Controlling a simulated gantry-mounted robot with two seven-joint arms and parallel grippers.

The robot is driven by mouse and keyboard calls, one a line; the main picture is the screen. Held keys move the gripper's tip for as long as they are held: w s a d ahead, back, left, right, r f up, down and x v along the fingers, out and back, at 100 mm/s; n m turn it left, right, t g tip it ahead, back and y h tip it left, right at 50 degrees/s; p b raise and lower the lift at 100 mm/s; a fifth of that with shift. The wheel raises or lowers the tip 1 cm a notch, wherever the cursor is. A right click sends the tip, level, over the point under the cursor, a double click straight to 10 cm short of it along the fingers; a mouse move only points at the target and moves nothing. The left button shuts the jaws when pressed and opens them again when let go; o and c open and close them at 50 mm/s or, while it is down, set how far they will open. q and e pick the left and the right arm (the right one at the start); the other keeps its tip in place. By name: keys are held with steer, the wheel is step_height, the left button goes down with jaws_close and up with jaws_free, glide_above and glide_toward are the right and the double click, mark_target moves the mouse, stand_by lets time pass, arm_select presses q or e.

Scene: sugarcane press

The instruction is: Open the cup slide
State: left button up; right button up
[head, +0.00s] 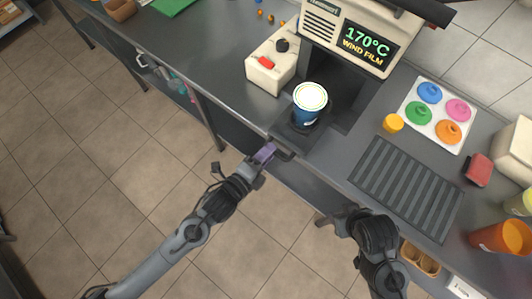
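The cup slide (286,133) is a dark tray at the front of the cream sealing machine (318,27), by the counter's front edge. A blue cup with a pale top (306,116) stands upright in it. A dark handle-like piece (284,155) sticks out at the slide's front. My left gripper (267,152), with a purple fingertip part, is right beside this piece, on its left; I cannot tell whether they touch or whether the fingers are open. My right gripper (326,220) is lower, in front of the counter, away from the slide; its finger gap is unclear.
The machine's display (369,45) reads 170°C WIND FILM. A cream box with a red switch (271,62) stands left of the slide. A ridged dark mat (405,188), a yellow lid (393,123) and a white tray of coloured lids (411,94) lie right.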

arm_select(q)
steer(key=shift+s+a, duration=0.1)
steer(key=p+v, duration=0.1)
steer(key=v, duration=0.9)
steer(key=shift+s+a+p, duration=0.2)
steer(key=shift+p, duration=0.2)
steer(key=shift+r, duration=0.1)
